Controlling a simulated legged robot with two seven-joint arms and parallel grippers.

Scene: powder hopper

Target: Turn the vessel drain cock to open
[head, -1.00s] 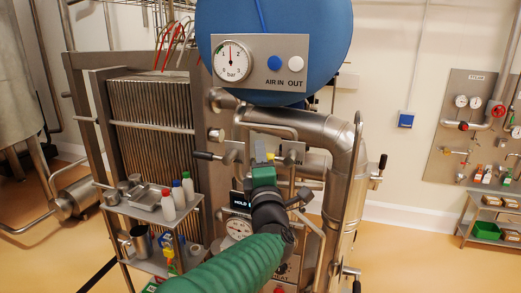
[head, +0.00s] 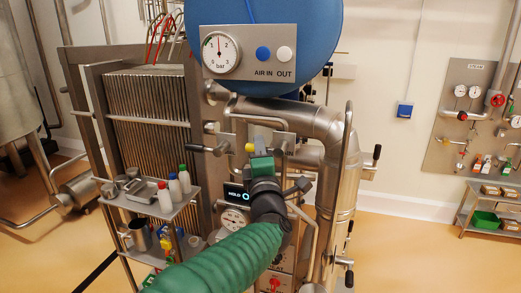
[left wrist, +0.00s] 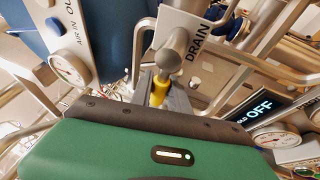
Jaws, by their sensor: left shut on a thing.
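The drain cock shows in the left wrist view as a round steel body (left wrist: 174,48) with a yellow handle (left wrist: 158,91) below it, beside a white DRAIN label (left wrist: 198,42). My left gripper (left wrist: 168,93) is shut on the yellow handle, and its fingers hide part of it. In the head view my green left gripper (head: 261,146) is at the pipework below the blue vessel (head: 265,40), with a bit of yellow (head: 250,147) just left of its tip. The handle's exact angle is hard to tell. My right gripper is not in view.
A pressure-gauge panel (head: 248,38) hangs above. A black-gripped lever (head: 196,148) is left of my gripper, and a thick steel pipe (head: 310,121) right. A shelf with bottles (head: 150,207) stands left; open floor is right.

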